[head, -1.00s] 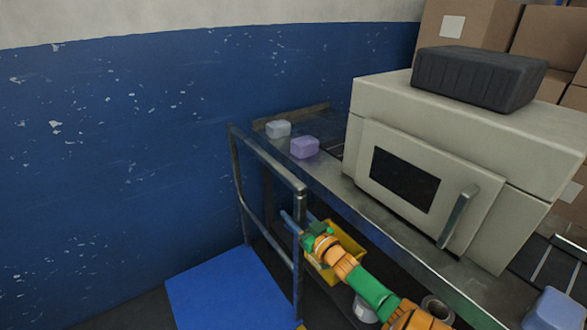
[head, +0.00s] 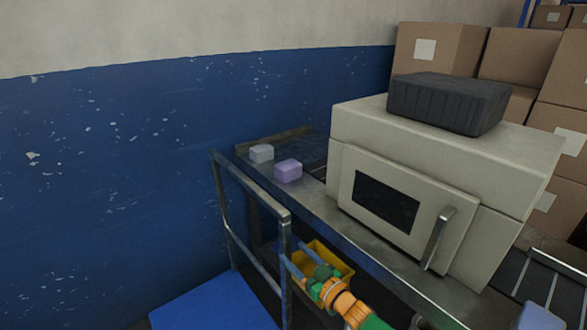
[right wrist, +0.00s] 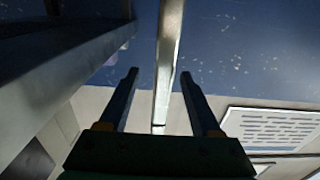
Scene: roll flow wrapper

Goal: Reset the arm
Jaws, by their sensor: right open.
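My right gripper (head: 291,264) is low beside the metal rail frame (head: 287,235), in front of the yellow bin (head: 343,263). In the right wrist view its two fingers (right wrist: 158,76) are apart, with no object held between them. A pale metal bar (right wrist: 167,60) shows between the fingers beyond the palm; I cannot tell how near it is. My right arm comes in from the bottom of the head view. My left gripper is not in view.
A beige machine (head: 345,122) with a dark window and handle stands on the steel bench, a black tray (head: 445,100) on top. A grey block (head: 261,153) and a purple block (head: 288,171) sit at the bench's left end. Cardboard boxes (head: 440,48) are stacked behind.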

